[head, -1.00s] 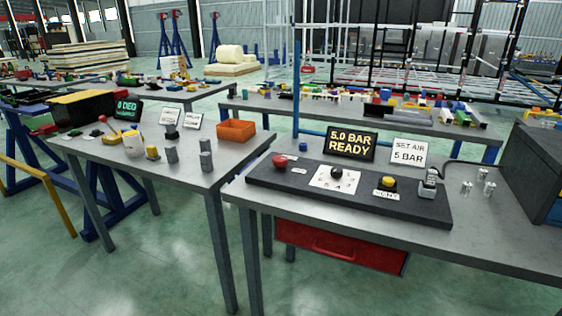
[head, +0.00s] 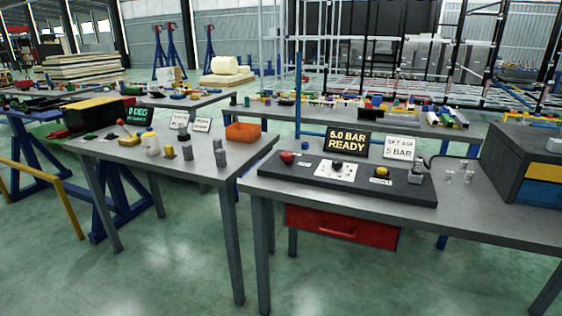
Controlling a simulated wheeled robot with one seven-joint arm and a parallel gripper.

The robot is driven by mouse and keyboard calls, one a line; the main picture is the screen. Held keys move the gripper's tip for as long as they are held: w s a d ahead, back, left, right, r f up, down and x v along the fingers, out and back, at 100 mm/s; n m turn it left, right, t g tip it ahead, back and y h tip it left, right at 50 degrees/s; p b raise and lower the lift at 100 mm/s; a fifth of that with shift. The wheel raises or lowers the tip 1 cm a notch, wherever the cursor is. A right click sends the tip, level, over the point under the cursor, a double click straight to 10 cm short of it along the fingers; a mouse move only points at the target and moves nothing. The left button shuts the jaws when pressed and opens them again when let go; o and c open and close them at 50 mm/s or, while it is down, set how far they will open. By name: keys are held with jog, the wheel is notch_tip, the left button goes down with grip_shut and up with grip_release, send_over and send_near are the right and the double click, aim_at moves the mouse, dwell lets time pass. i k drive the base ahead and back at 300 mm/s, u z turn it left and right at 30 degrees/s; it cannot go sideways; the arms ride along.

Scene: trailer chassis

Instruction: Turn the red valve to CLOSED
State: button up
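A red knob (head: 287,157), likely the red valve, sits at the left end of a dark panel (head: 270,171) on the right bench. A small label (head: 304,163) lies beside it, too small to read. Whether the knob stands at open or closed cannot be told. A display (head: 348,142) behind the panel reads "5.0 BAR READY", and a white sign (head: 398,148) reads "SET AIR 5 BAR". My gripper is not in view.
The right bench (head: 470,212) has a red drawer (head: 342,227) under its front. A left bench (head: 210,178) holds an orange bin (head: 243,132), a red-tipped lever (head: 121,123) and several small parts. A dark cabinet (head: 500,165) stands at right. The floor in front is clear.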

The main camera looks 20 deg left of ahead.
aim_at(286, 156)
jog(key=k, duration=0.8)
jog(key=z, duration=0.1)
jog(key=i, duration=0.95)
jog(key=u, duration=0.55)
jog(key=i, duration=1.15)
jog(key=u, duration=0.75)
